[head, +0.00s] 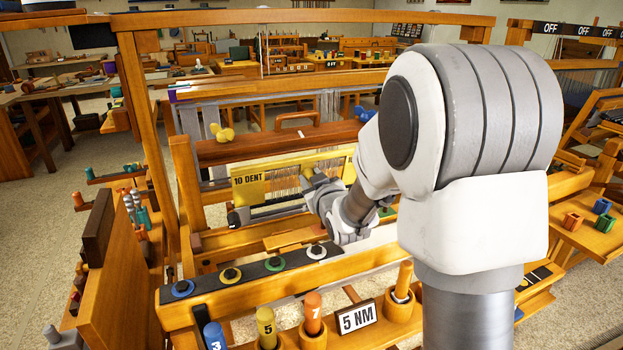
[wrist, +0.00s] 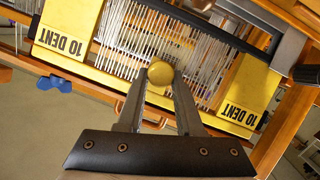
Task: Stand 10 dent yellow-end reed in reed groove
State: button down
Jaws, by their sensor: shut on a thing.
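The reed (head: 252,190) has yellow ends marked 10 DENT and a row of thin metal wires. In the head view it stands roughly level, long side across the loom, in front of the brown wooden bar (head: 270,148). My gripper (head: 318,190) is at its middle, and my arm hides its right part. In the wrist view both yellow ends of the reed (wrist: 62,48) show. There my gripper (wrist: 160,78) is shut on the reed at a round yellow knob. A dark lower bar (head: 240,217) lies just under the reed; I cannot tell whether they touch or see the groove.
A yellow wing nut (head: 222,132) and a blue one (head: 366,114) flank the brown bar. The front beam (head: 225,274) carries ringed black knobs. Numbered pegs (head: 266,326) and a 5 NM sign (head: 358,318) stand nearest. Wooden loom posts (head: 188,200) border the left side.

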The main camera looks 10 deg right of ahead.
jog(key=shift+w+f+b, duration=0.25)
jog(key=shift+f+b, duration=0.75)
jog(key=shift+b, duration=0.25)
jog(key=shift+f, duration=0.2)
jog(key=shift+w+a+f+b, duration=0.1)
jog(key=shift+f+b, duration=0.3)
jog(key=shift+b, duration=0.15)
jog(key=shift+r, duration=0.1)
jog(key=c, duration=0.5)
grip_release()
